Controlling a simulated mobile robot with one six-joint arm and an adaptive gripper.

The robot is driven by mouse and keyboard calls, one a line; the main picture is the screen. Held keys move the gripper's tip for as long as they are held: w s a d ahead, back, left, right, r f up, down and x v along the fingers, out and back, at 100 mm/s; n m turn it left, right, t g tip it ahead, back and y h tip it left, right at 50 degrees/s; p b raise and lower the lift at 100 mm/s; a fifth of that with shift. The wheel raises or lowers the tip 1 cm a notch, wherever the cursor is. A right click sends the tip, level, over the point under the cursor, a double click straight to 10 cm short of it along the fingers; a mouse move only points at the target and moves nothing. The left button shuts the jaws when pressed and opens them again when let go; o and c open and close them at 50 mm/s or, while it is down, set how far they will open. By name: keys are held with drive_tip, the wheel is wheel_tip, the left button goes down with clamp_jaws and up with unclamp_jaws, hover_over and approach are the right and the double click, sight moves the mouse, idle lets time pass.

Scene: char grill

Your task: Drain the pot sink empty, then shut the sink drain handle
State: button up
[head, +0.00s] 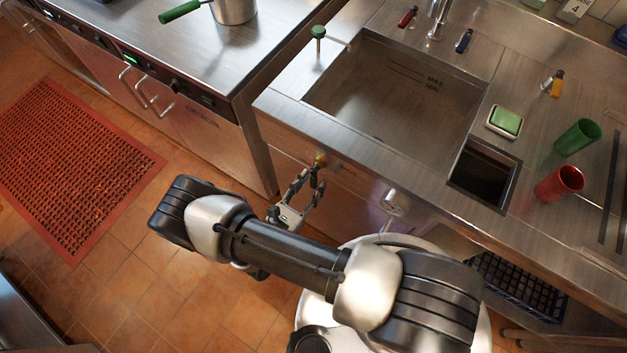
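The pot sink (400,85) is a steel basin with MAX and MIN marks on its back wall. I cannot tell whether any water stands in it; a small dark spot shows near its front edge. A yellow-brown knob (320,160) sits on the sink's front panel, below the counter edge. My gripper (311,172) is right at this knob, fingers apart, and contact is unclear. A pale handle (391,195) is on the front further right. A green-topped knob (318,32) with a rod stands at the basin's back left corner. No label shows which is the drain handle.
A faucet (437,20) stands behind the basin. A smaller dark basin (484,177), green sponge (506,121), green cup (577,137) and red cup (559,183) are to the right. A steel counter with a pot (234,10) is left. A red mat (75,165) lies on the floor.

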drive_tip(key=shift+x, duration=0.8)
drive_tip(key=shift+c, duration=0.3)
clamp_jaws()
